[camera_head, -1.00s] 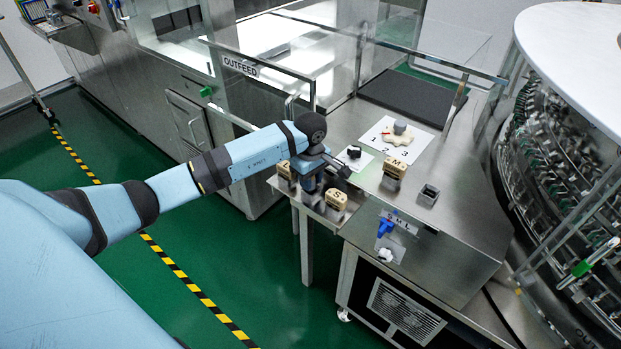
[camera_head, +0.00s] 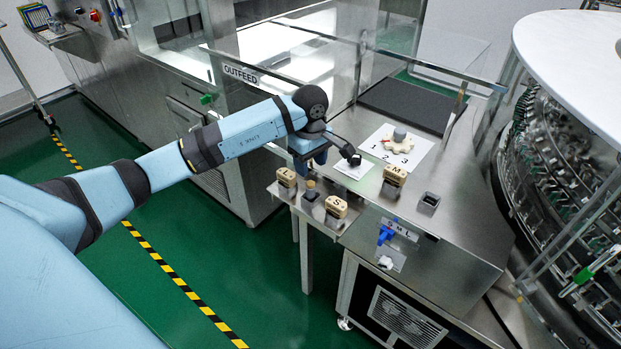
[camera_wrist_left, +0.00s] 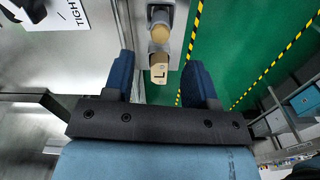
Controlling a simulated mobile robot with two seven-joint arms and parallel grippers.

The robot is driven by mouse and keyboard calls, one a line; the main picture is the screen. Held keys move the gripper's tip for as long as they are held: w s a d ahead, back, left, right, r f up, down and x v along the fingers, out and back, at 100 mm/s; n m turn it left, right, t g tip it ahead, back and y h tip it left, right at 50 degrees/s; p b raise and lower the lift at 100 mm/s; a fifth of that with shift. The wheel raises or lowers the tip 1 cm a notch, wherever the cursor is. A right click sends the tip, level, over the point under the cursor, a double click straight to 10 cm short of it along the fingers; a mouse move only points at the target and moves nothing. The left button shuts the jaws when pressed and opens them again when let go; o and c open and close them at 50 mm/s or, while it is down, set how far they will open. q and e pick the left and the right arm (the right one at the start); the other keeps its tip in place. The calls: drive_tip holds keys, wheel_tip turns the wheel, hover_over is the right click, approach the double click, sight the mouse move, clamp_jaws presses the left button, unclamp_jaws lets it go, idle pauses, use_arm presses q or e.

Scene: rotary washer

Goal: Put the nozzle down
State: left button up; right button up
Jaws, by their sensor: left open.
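My left gripper (camera_head: 311,164) is above the small side shelf, with blue fingers pointing down. In the left wrist view its fingers (camera_wrist_left: 160,62) are apart with nothing held. A tan block marked L (camera_wrist_left: 159,73) shows in the gap, below the fingers. It also shows on the shelf in the head view (camera_head: 286,176). Next to it a short brown-topped piece (camera_head: 311,186) stands in a grey holder, and a tan block marked S (camera_head: 336,206) follows. A tan block marked M (camera_head: 394,174) stands on the steel table. I cannot tell for certain which piece is the nozzle.
A white card (camera_head: 352,171) with a black piece (camera_head: 354,157) lies near my gripper. A square grey holder (camera_head: 429,200) is empty-looking. A cream knob (camera_head: 397,144) sits on the 1-2-3 plate. A blue handle (camera_head: 386,234) is on the cabinet front. The rotary machine (camera_head: 570,170) stands right.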

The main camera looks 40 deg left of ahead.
sight(311, 184)
use_arm(q)
drive_tip(key=s+d+n+t+h, duration=0.3)
drive_tip(key=s+d+n+h, duration=0.45)
drive_tip(key=d, duration=0.55)
drive_tip(key=s+d+n+t+h, duration=0.35)
drive_tip(key=d+n+h, duration=0.55)
drive_tip(key=d+h, duration=0.3)
drive_tip(key=s+a+f+m+t+y, duration=0.2)
drive_tip(key=s+f+m+y, duration=0.5)
drive_tip(key=m, duration=1)
drive_tip(key=s+a+f+m+t+y, duration=0.2)
drive_tip(key=s+a+f+m+y, duration=0.3)
drive_tip(key=s+f+m+y, duration=0.3)
wheel_tip(311, 184, down, 5)
drive_tip(key=m+y, duration=0.1)
drive_tip(key=m, duration=0.8)
drive_tip(key=shift+s, duration=0.25)
drive_tip(key=shift+r, duration=0.1)
